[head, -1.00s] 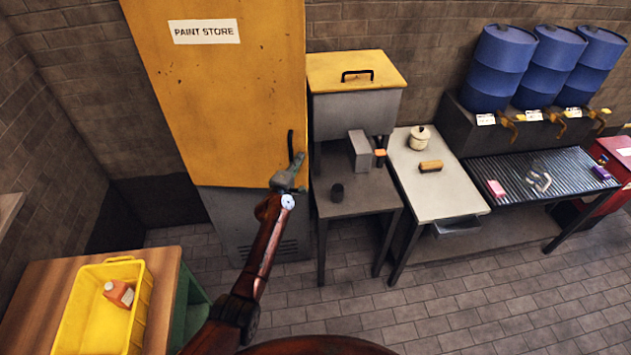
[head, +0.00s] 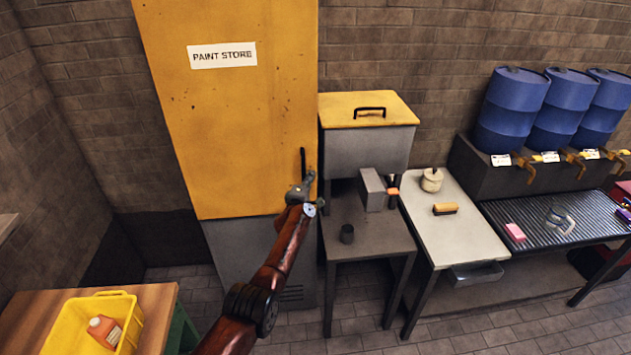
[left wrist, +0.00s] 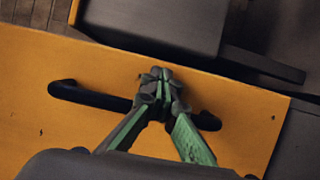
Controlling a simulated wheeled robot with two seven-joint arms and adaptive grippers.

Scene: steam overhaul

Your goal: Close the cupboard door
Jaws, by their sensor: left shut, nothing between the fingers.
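The cupboard door (head: 240,120) is a tall yellow panel labelled PAINT STORE at the left of centre in the head view. It looks flush with the cupboard front. Its black bar handle (head: 303,163) stands upright near the right edge. My left gripper (head: 302,190) is shut and empty at the handle's lower end, in front of the door. My right gripper is not in view.
A grey bench with a yellow-lidded bin (head: 370,108) stands right of the cupboard. Beyond it are a pale table (head: 450,235) and several blue drums (head: 510,105). A yellow crate (head: 75,320) with an orange bottle sits on a wooden table at lower left.

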